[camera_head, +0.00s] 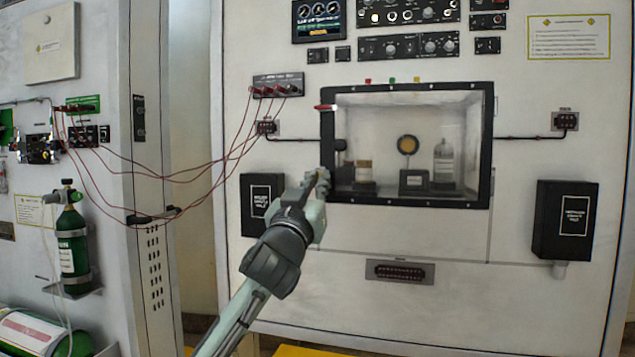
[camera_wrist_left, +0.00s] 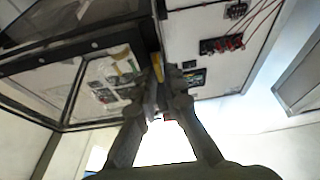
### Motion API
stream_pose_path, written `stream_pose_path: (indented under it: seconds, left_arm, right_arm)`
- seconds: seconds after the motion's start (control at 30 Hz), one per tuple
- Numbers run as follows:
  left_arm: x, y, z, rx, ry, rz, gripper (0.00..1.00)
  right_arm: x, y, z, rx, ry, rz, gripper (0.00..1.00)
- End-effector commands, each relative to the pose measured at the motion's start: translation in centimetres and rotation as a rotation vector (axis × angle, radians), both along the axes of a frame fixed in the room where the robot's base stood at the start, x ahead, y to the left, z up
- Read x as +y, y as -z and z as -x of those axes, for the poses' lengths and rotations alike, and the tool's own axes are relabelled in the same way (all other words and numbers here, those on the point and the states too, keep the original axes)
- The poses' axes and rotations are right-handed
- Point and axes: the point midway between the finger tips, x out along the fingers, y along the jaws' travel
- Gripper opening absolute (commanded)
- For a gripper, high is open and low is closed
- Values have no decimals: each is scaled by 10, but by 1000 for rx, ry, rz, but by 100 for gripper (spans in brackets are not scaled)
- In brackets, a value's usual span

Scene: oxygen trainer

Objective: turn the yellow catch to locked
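A white chamber window in a black frame (camera_head: 408,200) is set in the big panel. My left gripper (camera_head: 321,176) is at the lower left edge of this frame and covers part of it. In the left wrist view my left gripper (camera_wrist_left: 162,82) has its fingers close together at the tips, beside the dark frame. A narrow yellow piece (camera_wrist_left: 155,66), perhaps the yellow catch, shows right at the fingertips. I cannot tell whether the fingers hold it. In the head view the catch is not clearly seen; the gripper probably hides it. My right gripper is in neither view.
A red lever (camera_head: 325,107) sticks out at the frame's upper left. Red wires (camera_head: 215,165) hang to the left of the window. Black boxes stand out from the panel on the left (camera_head: 259,203) and right (camera_head: 574,221). Green cylinders (camera_head: 73,245) stand and lie at far left.

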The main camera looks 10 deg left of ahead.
Motion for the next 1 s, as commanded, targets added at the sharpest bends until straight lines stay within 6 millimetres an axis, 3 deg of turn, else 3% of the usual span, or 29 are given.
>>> stream_pose_path:
  seconds: [0.57, 1.0]
  left_arm:
    - [0, 0, 0, -1, -1, -55, 0]
    - [0, -1, 0, -14, -3, -398, 0]
  right_arm:
    - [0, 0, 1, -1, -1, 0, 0]
    - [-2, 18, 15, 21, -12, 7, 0]
